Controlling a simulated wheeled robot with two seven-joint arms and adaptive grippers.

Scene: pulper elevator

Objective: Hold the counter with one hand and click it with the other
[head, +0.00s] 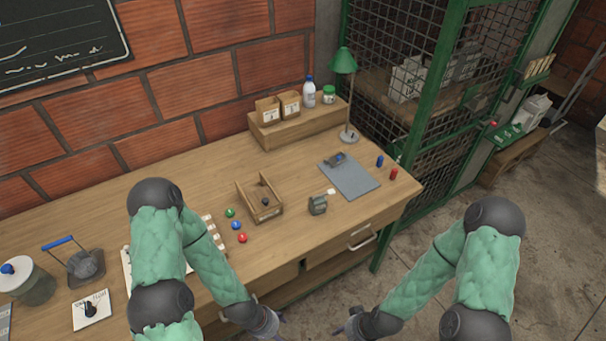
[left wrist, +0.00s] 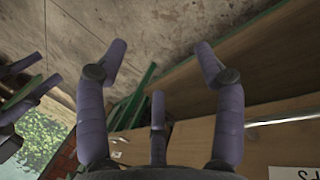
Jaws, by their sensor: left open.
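A small dark grey-green device (head: 318,204), which looks like the counter, stands on the wooden table near its front edge, right of the wooden box. No gripper touches it. My left gripper (head: 274,322) is below and left of it, in front of the table edge. In the left wrist view its purple fingers (left wrist: 158,75) are spread and empty. My right gripper (head: 345,331) is low in front of the table, right of the left one, mostly hidden by its wrist. Purple fingers at the left of the left wrist view (left wrist: 28,90) seem to be the right gripper's; their opening is unclear.
A green mesh cage (head: 440,130) stands behind the right end. Floor at right is free.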

